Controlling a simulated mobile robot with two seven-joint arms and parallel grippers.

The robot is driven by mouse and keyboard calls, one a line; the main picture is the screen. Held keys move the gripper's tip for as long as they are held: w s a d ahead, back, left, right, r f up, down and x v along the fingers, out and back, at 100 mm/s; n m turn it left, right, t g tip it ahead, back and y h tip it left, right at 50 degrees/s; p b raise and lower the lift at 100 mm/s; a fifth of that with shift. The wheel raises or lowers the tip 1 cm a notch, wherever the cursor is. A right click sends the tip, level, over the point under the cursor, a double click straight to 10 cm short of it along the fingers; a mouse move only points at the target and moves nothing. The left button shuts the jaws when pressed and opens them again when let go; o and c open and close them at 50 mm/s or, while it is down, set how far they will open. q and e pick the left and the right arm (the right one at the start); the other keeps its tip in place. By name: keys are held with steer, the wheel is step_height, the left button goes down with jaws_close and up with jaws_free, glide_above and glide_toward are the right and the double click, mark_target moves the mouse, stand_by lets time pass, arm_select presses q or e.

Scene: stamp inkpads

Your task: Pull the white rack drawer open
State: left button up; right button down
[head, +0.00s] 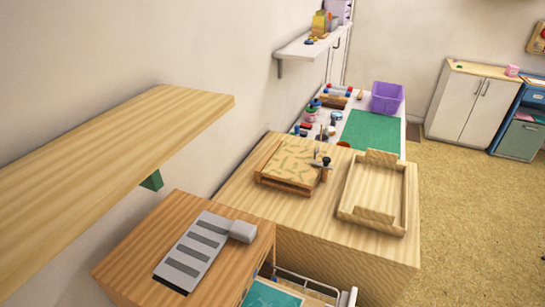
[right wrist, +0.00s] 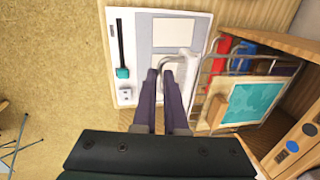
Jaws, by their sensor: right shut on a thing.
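The white wire rack (head: 342,296) shows at the bottom edge of the head view, partly cut off. In the right wrist view its white wires (right wrist: 207,72) stand beside a pale panel (right wrist: 140,28). A white bar (right wrist: 188,60) lies at my right gripper's fingertips. My right gripper (right wrist: 165,74) is shut on this bar, which looks like the drawer handle; the fingers hide part of it. My right gripper is outside the head view. My left gripper is in neither view.
A wooden cabinet (head: 190,215) carries a grey slotted board. A wooden table (head: 330,225) holds a wooden tray (head: 405,205). A teal board (right wrist: 255,102) stands in an open wooden unit right of the gripper.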

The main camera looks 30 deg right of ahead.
steer(key=shift+s+d+p, duration=0.25)
steer(key=shift+s+d, duration=0.5)
steer(key=shift+s, duration=0.2)
steer(key=shift+s+d+p, duration=0.2)
steer(key=shift+s+d, duration=0.5)
steer(key=shift+s, duration=0.2)
steer(key=c, duration=1.2)
jaws_free()
steer(key=shift+c, duration=0.2)
step_height(320, 180, up, 10)
steer(key=s+p, duration=0.1)
steer(key=p, duration=0.2)
steer(key=shift+s+d+p, duration=0.15)
steer(key=shift+d+p, duration=0.2)
steer(key=shift+d, duration=0.1)
steer(key=shift+f, duration=0.1)
